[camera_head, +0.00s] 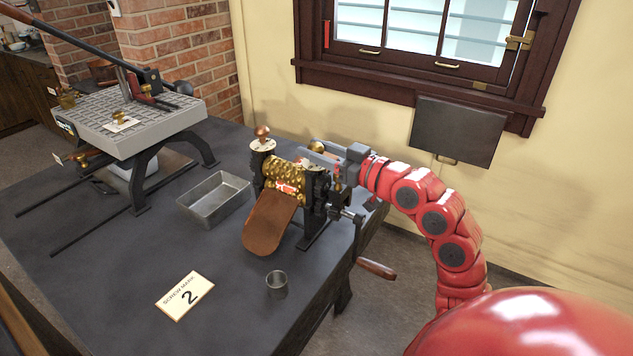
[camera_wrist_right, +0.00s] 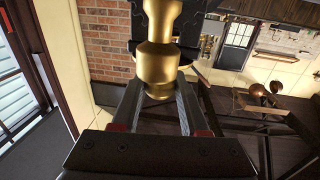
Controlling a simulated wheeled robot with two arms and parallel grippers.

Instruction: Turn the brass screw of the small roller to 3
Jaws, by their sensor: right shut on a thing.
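The small roller (camera_head: 287,185) stands on the dark table, with golden patterned rolls and a brown chute at its front. A copper-coloured knob (camera_head: 262,132) tops its left post. My right gripper (camera_head: 315,156) is at the top of its right post, coming in from the right. In the right wrist view, a brass screw knob (camera_wrist_right: 160,62) sits between the fingers of the gripper (camera_wrist_right: 160,92), which are shut on its lower part. In the head view the brass knob (camera_head: 318,146) is partly hidden by the gripper. My left gripper is not in view.
A card (camera_head: 185,297) reading "SCREW MARK 2" lies on the table (camera_head: 120,270). A metal tray (camera_head: 214,199) and small metal cup (camera_head: 277,284) stand nearby. The roller's crank handle (camera_head: 377,268) sticks out past the table edge. A larger press (camera_head: 130,128) stands at left.

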